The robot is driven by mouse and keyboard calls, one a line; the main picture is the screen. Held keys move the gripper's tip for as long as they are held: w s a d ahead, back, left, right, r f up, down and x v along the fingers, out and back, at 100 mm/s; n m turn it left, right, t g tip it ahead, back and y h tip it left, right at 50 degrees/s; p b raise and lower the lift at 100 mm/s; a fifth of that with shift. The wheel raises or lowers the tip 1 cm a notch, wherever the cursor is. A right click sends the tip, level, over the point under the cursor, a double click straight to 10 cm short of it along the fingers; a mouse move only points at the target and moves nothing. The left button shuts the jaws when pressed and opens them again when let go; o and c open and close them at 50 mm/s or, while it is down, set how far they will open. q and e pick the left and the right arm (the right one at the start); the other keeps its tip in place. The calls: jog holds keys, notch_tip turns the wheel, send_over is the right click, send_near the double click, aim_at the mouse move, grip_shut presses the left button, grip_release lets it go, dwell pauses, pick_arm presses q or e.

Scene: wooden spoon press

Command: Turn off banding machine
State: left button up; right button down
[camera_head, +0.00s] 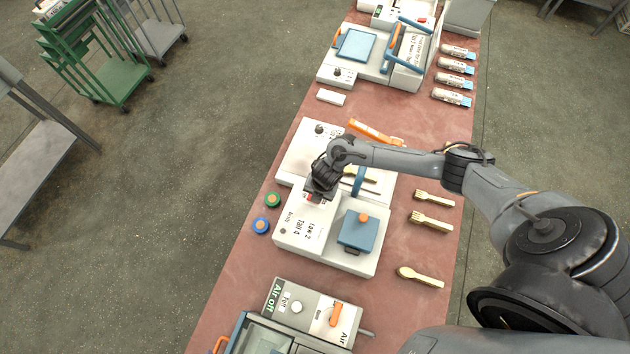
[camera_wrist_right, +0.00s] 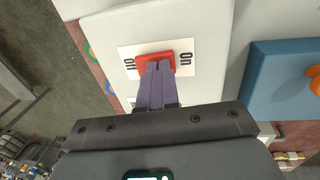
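The banding machine, a white box (camera_head: 322,258) with a blue pad (camera_head: 358,231) and orange knob, stands mid-table in the head view. In the right wrist view a red switch (camera_wrist_right: 144,61) sits on its white face, between an "Off" label at left and an "On" label at right. My right gripper (camera_head: 316,195) is over the switch end of the machine. In the wrist view its purple fingers (camera_wrist_right: 160,68) are together, with the tips overlapping the switch's lower edge. I cannot tell whether they touch it or which way it is set. My left gripper is out of view.
Green (camera_head: 272,199) and blue (camera_head: 261,225) tape rolls lie left of the machine. Wooden forks (camera_head: 430,220) and a spoon (camera_head: 420,276) lie to its right. An "Air off" machine (camera_head: 285,290) stands in front. An orange-handled device (camera_head: 372,131) is behind my right arm.

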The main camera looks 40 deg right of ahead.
jog(key=shift+a, duration=0.1)
jog(key=shift+s+r+p, duration=0.1)
jog(key=shift+r+p, duration=0.5)
jog(key=shift+p, duration=0.05)
jog(key=r+p, duration=0.3)
jog(key=shift+s+d+r, duration=0.2)
notch_tip(320, 180, up, 9)
jog(key=s, duration=0.1)
jog(key=shift+s+d+r, duration=0.15)
jog(key=shift+s+d, duration=0.05)
jog(key=shift+d, duration=0.15)
